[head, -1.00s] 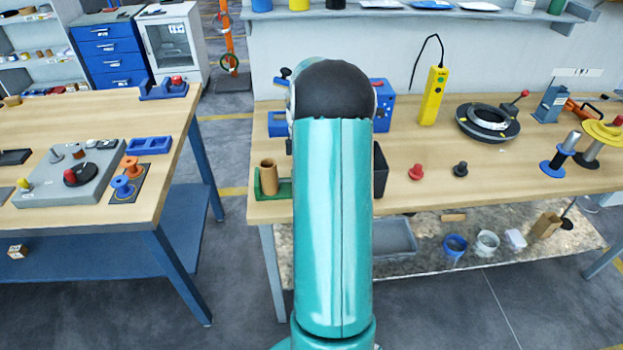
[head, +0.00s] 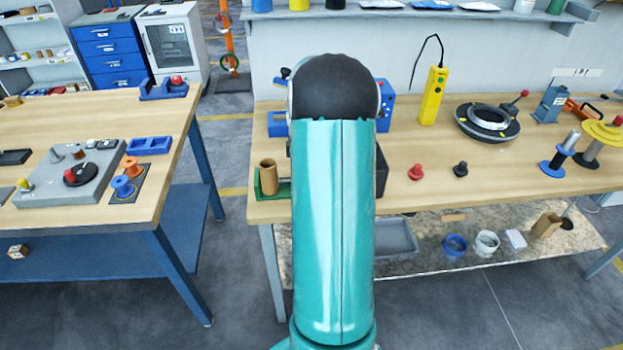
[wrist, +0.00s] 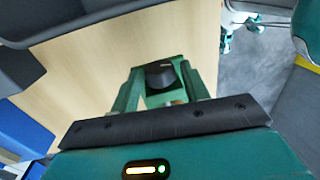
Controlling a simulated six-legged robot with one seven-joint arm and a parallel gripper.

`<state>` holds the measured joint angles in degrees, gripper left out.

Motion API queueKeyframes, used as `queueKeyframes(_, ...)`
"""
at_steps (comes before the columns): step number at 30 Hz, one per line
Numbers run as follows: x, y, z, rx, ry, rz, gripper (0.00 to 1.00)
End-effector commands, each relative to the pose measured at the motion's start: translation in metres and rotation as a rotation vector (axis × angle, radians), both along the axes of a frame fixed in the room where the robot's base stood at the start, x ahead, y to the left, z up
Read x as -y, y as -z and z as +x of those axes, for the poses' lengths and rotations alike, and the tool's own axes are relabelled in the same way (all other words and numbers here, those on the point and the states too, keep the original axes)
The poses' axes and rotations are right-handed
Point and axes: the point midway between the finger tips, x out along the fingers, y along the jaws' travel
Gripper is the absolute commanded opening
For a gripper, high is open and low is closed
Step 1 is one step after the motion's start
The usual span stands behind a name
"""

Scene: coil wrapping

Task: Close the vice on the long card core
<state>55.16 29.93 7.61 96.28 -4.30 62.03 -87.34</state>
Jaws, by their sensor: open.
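The brown card core (head: 268,175) stands upright in a green vice (head: 284,188) near the front left corner of the right-hand workbench. The right part of the vice is hidden behind my arm in the head view. In the wrist view a green block with a black knob (wrist: 159,75) shows between my fingers; it looks like part of the vice. My gripper (wrist: 160,90) is open, with a green finger on either side of the knob. I cannot tell whether the fingers touch it. My gripper is hidden in the head view.
A black bin (head: 381,170) stands just right of my arm. A red knob (head: 416,172) and a black knob (head: 460,169) sit farther right on the bench. A yellow pendant (head: 432,96) and a black ring fixture (head: 487,121) are behind them. The front middle is clear.

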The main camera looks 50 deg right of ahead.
Motion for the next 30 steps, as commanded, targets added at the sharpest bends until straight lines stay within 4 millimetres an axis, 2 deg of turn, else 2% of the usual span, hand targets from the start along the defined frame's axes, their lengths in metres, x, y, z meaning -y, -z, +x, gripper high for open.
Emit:
queueKeyframes(5,-0.0023,-0.0006,-0.0021,0.069,0.0,-0.078,0.45)
queueKeyframes(15,-0.0029,-0.0005,-0.0026,0.085,0.0,-0.097,0.45)
queueKeyframes(24,-0.0079,0.0003,-0.0068,0.238,0.0,-0.271,0.45)
queueKeyframes(30,-0.0083,0.0007,-0.0072,0.285,0.0,-0.324,0.45)
